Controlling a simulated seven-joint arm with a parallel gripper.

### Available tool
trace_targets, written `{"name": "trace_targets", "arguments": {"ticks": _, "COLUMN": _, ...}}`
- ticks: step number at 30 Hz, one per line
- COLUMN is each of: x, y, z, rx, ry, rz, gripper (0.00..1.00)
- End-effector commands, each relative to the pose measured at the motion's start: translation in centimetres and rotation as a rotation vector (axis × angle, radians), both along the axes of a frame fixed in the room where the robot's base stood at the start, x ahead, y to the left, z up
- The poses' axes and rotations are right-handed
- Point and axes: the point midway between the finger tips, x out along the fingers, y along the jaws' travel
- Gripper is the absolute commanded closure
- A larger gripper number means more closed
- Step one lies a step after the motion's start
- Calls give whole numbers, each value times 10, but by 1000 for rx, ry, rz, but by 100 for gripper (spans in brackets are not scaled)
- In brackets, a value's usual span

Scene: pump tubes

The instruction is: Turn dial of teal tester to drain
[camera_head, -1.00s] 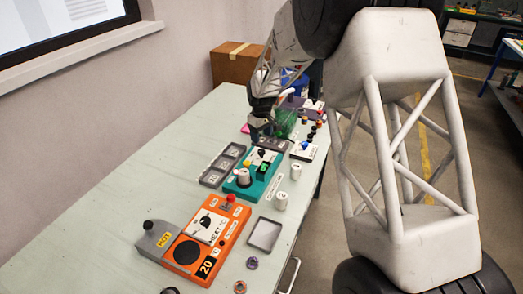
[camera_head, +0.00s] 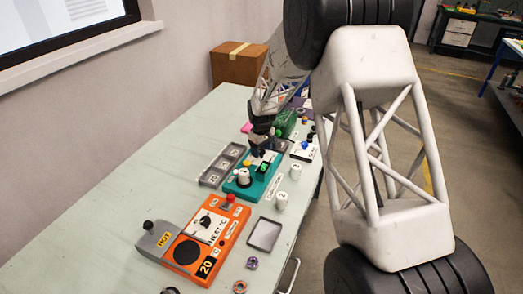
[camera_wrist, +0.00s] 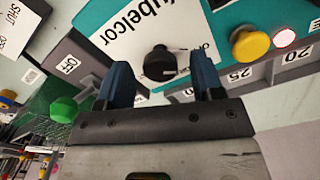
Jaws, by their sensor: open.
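The teal tester (camera_head: 244,187) stands on the pale table. A white cylinder (camera_head: 243,177) is on its near left part, beside a small green block (camera_head: 262,170). In the wrist view the teal tester (camera_wrist: 98,12) has a white plate with large lettering and a black round dial (camera_wrist: 160,64). My gripper (camera_wrist: 163,74) is open, its two blue fingers on either side of the dial with gaps visible. I cannot tell the dial's setting. In the head view my gripper (camera_head: 259,150) is over the far end of the tester and hides the dial.
A grey compartment tray (camera_head: 222,166) lies left of the tester. White cylinders (camera_head: 281,200) stand to its right. In the wrist view a yellow button (camera_wrist: 250,45) is right of the dial.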

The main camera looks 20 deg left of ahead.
Motion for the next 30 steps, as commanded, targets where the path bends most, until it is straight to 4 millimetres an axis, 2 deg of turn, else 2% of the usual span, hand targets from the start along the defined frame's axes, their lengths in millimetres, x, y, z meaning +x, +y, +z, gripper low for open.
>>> {"name": "trace_targets", "arguments": {"ticks": 11, "x": 0, "y": 0, "z": -4, "rx": 0, "ry": 0, "rz": 0, "gripper": 39}}
{"name": "trace_targets", "arguments": {"ticks": 18, "x": 0, "y": 0, "z": -4, "rx": 0, "ry": 0, "rz": 0, "gripper": 76}}
{"name": "trace_targets", "arguments": {"ticks": 21, "x": 0, "y": 0, "z": -4, "rx": 0, "ry": 0, "rz": 0, "gripper": 88}}
{"name": "trace_targets", "arguments": {"ticks": 30, "x": 0, "y": 0, "z": -3, "rx": 0, "ry": 0, "rz": -29, "gripper": 88}}
